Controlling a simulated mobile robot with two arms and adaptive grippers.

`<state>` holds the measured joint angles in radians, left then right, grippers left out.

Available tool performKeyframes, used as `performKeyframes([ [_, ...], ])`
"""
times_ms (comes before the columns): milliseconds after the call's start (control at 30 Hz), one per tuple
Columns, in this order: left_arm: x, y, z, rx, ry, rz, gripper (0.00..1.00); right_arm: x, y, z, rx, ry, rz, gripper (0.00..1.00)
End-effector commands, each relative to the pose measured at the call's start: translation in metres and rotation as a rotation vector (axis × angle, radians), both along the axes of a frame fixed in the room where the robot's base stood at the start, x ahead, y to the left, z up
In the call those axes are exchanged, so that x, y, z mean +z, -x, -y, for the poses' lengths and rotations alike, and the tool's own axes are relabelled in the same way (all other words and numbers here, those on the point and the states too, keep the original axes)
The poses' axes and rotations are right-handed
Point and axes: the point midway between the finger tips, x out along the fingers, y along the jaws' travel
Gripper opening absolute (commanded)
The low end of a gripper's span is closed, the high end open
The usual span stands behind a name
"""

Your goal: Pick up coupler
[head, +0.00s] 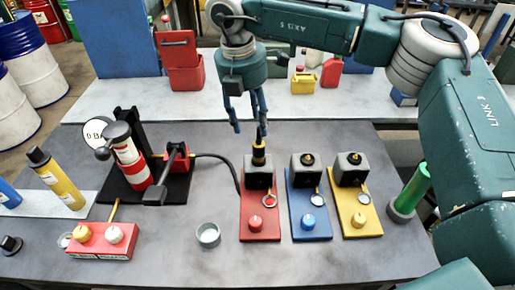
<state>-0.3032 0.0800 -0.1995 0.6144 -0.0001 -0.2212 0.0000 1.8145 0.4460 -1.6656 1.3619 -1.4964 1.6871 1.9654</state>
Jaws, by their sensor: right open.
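A black and brass upright fitting, which looks like the coupler (259,155), stands on the dark block of the red board (259,222). My right gripper (250,129) points down just above it, fingers apart and empty. One finger's tip is close to the fitting's top; whether they touch I cannot tell. A black hose (222,158) runs from the red and black pump unit (176,158) to the red board's block. My left gripper is not in view.
A blue board (308,222) and a yellow board (360,217) with similar blocks stand to the right. A small grey cup (208,235), a red box with knobs (102,241) and a green cylinder (413,188) are on the grey table.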

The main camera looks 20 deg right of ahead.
Motion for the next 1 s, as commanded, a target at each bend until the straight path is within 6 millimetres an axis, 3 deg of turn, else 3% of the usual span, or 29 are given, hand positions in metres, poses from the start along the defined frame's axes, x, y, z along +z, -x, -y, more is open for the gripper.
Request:
performKeyframes([
  [333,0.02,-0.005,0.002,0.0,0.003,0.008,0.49,-0.03,-0.002,0.009,-0.001,0.001,-0.002,0.47],
  [600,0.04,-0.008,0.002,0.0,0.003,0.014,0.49,-0.067,-0.003,0.019,0.0,0.0,-0.001,0.47],
  [867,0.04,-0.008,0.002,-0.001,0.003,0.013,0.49,-0.073,-0.004,0.019,0.0,-0.001,0.002,0.47],
  [900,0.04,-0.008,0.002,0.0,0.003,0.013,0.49,-0.073,-0.004,0.019,0.0,-0.001,0.002,0.46],
  [1000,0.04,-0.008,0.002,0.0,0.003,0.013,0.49,-0.073,-0.004,0.019,0.0,-0.001,0.002,0.26],
])
